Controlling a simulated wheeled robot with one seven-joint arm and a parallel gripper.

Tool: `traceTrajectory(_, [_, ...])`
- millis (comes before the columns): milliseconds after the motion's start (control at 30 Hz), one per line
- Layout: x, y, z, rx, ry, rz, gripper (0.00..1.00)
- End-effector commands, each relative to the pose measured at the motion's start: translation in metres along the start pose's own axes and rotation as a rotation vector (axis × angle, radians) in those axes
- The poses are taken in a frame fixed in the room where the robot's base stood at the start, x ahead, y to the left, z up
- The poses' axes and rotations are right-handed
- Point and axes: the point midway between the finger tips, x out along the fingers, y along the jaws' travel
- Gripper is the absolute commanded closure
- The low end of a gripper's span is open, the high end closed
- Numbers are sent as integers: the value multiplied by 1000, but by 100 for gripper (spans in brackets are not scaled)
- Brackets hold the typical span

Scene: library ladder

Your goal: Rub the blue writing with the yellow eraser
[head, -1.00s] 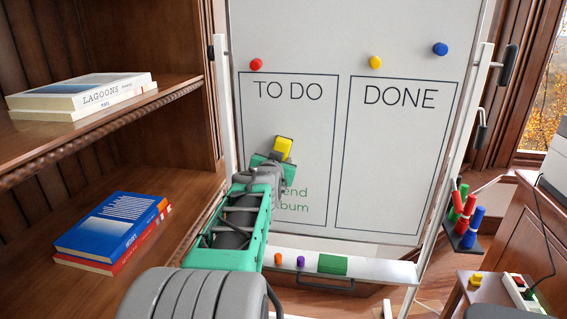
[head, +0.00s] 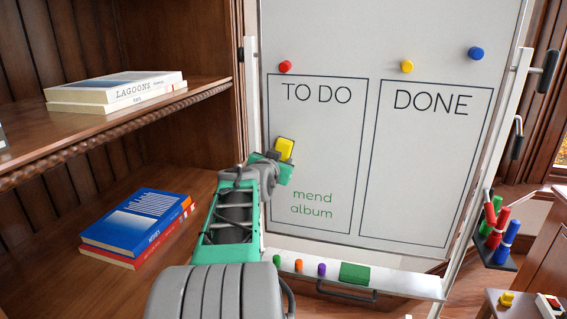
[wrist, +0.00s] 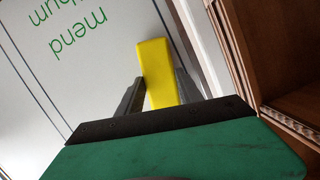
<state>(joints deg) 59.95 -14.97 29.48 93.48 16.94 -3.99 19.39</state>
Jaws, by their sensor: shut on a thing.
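My gripper (head: 280,157) is shut on the yellow eraser (head: 286,148), which also shows between its fingers in the wrist view (wrist: 157,70). The eraser is over the left edge of the TO DO box on the whiteboard (head: 345,50). I cannot tell whether it touches the board. No blue writing shows on the board in these views. Green writing (head: 312,204) reading "mend album" is low in the TO DO box, below and right of the eraser. It also shows upside down in the wrist view (wrist: 75,30).
A tray (head: 400,284) under the board holds a green block (head: 355,272) and small coloured pieces. Red, yellow and blue magnets sit high on the board. A wooden bookshelf (head: 150,100) stands close on the left. A marker holder (head: 497,258) is at the right.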

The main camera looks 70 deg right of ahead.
Motion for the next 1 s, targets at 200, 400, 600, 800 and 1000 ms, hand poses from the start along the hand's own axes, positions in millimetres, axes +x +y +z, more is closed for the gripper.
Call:
traceTrajectory(200, [-4,0,1,0,1,-1,89])
traceTrajectory(400, [-25,0,10,0,1,-3,89])
traceTrajectory(600, [-48,0,15,1,1,-3,89])
traceTrajectory(800, [-59,0,15,0,0,-1,89])
traceTrajectory(1000, [-59,0,14,0,0,0,89])
